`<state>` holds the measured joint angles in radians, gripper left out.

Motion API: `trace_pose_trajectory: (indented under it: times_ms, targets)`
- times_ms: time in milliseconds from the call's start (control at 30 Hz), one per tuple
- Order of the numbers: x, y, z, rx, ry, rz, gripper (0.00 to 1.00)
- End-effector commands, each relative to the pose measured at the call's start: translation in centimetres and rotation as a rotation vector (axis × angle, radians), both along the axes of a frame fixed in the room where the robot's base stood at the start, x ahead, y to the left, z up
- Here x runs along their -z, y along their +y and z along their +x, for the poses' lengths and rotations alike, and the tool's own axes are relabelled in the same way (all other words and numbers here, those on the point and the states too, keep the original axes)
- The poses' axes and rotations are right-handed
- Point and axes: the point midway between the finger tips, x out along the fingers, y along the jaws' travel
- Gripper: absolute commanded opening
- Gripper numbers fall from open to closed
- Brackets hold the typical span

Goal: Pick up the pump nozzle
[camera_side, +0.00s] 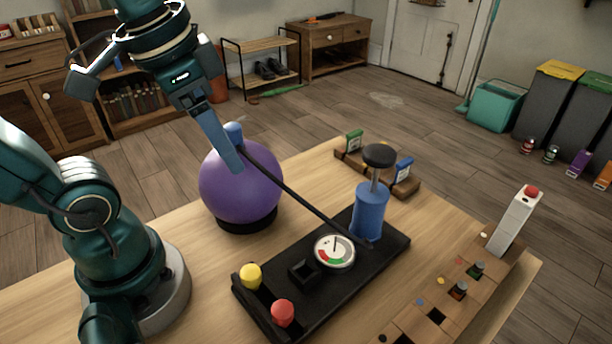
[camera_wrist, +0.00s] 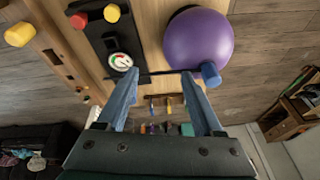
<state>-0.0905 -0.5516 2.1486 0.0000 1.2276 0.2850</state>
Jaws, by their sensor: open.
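The pump nozzle (camera_side: 233,131) is a short blue cylinder at the end of a black hose. It shows at the top of a purple ball (camera_side: 235,190), partly behind my gripper's finger in the side view. The hose runs to the blue pump (camera_side: 370,212) with its black handle. In the wrist view the nozzle (camera_wrist: 210,74) lies just right of the right fingertip, outside the gap, over the edge of the ball (camera_wrist: 197,38). My gripper (camera_side: 238,168) is open and empty, its blue fingers in front of the ball; its fingertips also show in the wrist view (camera_wrist: 160,74).
A black board (camera_side: 385,258) carries the pump, a gauge (camera_side: 334,251), a yellow knob (camera_side: 250,276) and a red knob (camera_side: 283,312).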

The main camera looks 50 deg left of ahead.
Motion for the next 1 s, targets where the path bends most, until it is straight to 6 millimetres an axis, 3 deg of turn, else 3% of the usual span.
trace_pose_trajectory:
  times_ms: [200, 467, 1000]
  targets:
    - [-2.3, 4.0, 3.2, -0.012, 0.193, 0.004, 0.68]
    - [-1.8, 8.0, 5.4, -0.107, 0.294, -0.038, 0.68]
    - [2.9, 8.5, 5.3, -0.135, 0.317, -0.051, 0.68]
